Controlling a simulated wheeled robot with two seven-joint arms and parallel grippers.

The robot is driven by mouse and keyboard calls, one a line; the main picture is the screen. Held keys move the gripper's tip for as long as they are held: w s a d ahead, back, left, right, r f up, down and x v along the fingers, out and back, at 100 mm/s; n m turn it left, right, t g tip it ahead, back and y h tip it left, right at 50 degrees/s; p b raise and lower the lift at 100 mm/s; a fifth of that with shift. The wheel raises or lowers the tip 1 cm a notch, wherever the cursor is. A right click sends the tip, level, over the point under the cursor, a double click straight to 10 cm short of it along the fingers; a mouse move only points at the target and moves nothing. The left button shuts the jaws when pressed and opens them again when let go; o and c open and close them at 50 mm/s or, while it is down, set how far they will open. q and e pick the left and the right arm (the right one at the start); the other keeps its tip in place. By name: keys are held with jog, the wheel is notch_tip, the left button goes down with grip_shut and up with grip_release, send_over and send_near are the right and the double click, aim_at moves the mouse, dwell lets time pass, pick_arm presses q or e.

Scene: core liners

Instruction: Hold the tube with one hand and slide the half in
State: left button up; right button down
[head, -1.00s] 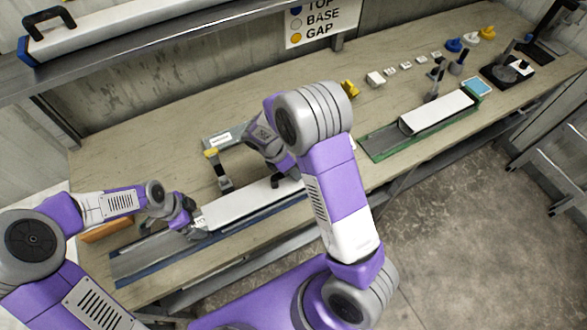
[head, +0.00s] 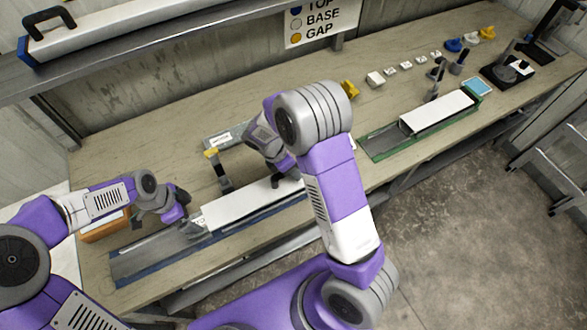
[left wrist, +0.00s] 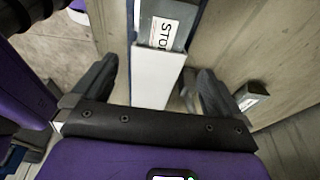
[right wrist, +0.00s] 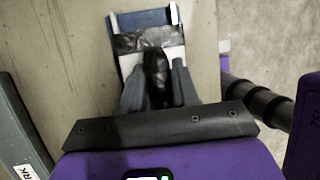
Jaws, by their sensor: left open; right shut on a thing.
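A long white liner (head: 245,204) lies in a blue-edged grey tray (head: 140,262) on the bench. I cannot tell tube from half in it. My left gripper (head: 195,226) is open at the liner's left end. In the left wrist view its open fingers (left wrist: 158,88) stand either side of a white end (left wrist: 157,78), with a grey piece lettered "STO" (left wrist: 160,32) beyond. My right gripper (head: 282,184), partly hidden by my arm, is over the liner's right part. In the right wrist view it is shut on a dark handle-like piece (right wrist: 155,62) above the white surface.
A green tray (head: 383,143) with a white half-liner (head: 437,110) lies to the right. A yellow-topped stand (head: 218,172) is behind the liner. An orange-brown block (head: 103,228) lies at the left. Small white blocks (head: 375,79) and coloured caps line the back.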

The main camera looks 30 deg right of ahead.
aim_at(167, 245)
pick_arm(q)
jog(key=shift+a, duration=0.1)
jog(key=shift+c, duration=1.1)
jog(key=a, duration=1.2)
jog(key=shift+w+a+f, duration=0.1)
jog(key=shift+a+f, duration=0.1)
jog(key=shift+f, duration=0.05)
jog(key=c, duration=1)
jog(key=shift+o, duration=0.2)
jog(key=shift+a+f, duration=0.1)
jog(key=shift+f, duration=3.8)
jog(key=shift+f, duration=0.1)
jog(key=shift+x, duration=0.8)
jog(key=shift+f, duration=0.15)
